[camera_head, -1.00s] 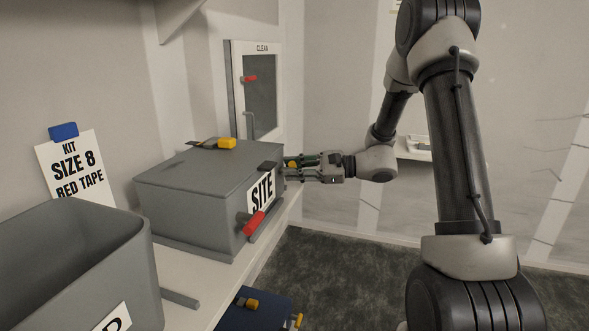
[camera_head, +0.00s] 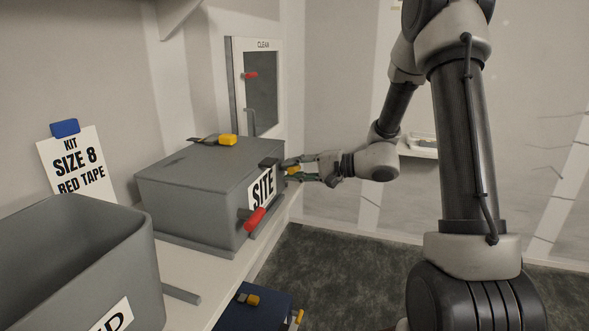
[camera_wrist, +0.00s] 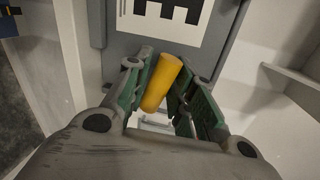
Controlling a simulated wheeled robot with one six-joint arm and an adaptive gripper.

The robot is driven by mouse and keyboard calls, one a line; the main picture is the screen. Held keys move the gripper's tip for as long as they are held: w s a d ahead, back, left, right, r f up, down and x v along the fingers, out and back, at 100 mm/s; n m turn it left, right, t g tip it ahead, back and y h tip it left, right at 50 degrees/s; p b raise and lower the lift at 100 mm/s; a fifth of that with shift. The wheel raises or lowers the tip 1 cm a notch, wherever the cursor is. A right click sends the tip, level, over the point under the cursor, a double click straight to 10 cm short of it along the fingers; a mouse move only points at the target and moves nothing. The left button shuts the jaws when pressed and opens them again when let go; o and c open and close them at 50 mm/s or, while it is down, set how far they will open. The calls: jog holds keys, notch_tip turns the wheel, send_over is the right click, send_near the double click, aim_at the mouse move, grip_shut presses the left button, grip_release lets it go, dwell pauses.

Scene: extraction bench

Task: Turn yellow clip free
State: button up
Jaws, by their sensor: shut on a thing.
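The yellow clip (camera_head: 293,171) is at the right end of the front of the grey SITE box (camera_head: 190,178). In the wrist view the clip (camera_wrist: 163,80) is a yellow cylinder, tilted with its top to the right, between the green-padded fingers. My gripper (camera_head: 291,168) is shut on it, with the fingers on either side; the right finger looks close against it. The clip's attachment to the box is hidden. A second yellow clip (camera_head: 228,140) sits on the lid, and a red handle (camera_head: 255,220) sticks out of the box front.
An open grey bin (camera_head: 75,240) stands in the left foreground. A dark blue box (camera_head: 250,305) with yellow clips is below the bench edge. A CLEAN cabinet (camera_head: 259,95) is behind. The floor (camera_head: 340,270) right of the bench is clear.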

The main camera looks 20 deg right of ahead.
jog(key=shift+s+f+n, duration=0.15)
jog(key=shift+f+n, duration=0.25)
dwell(1.3)
jog(key=o, duration=0.9)
jog(key=shift+r, duration=0.1)
jog(key=shift+d+r, duration=0.1)
jog(key=shift+d, duration=0.1)
jog(key=v, duration=1.1)
jog(key=shift+s, duration=0.3)
jog(key=shift+d, duration=0.1)
